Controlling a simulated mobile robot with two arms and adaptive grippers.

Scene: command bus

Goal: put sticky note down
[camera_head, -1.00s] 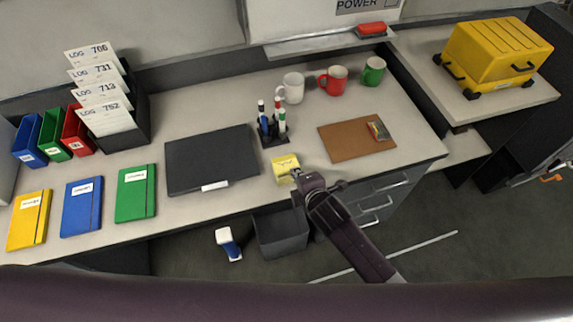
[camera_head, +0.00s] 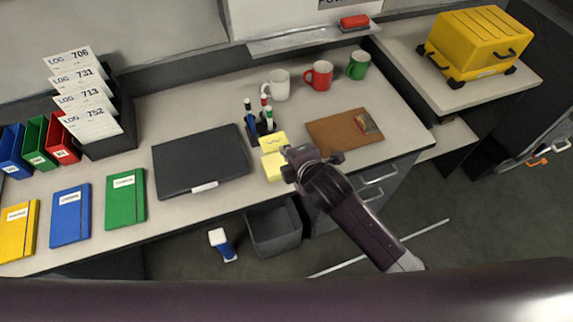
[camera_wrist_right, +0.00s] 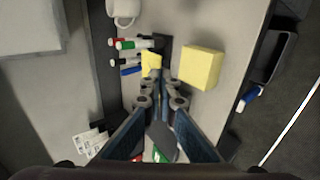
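The sticky note (camera_head: 272,141) is a thin yellow sheet with a dark scribble, just beyond the tips of my right gripper (camera_head: 286,161). In the right wrist view the note (camera_wrist_right: 151,62) shows at the tips of the nearly closed fingers (camera_wrist_right: 158,78), which appear to pinch it. Whether it touches the desk is hard to tell. A yellow note pad (camera_head: 273,167) lies on the desk beside the gripper; it also shows right of the fingers in the right wrist view (camera_wrist_right: 201,67). My left gripper is not in view.
A pen holder (camera_head: 260,127) with markers stands just behind the note. A black laptop (camera_head: 200,163) lies to the left, a brown clipboard (camera_head: 335,134) to the right. Mugs (camera_head: 318,75) stand at the back. A bin (camera_head: 274,228) is below the desk's front edge.

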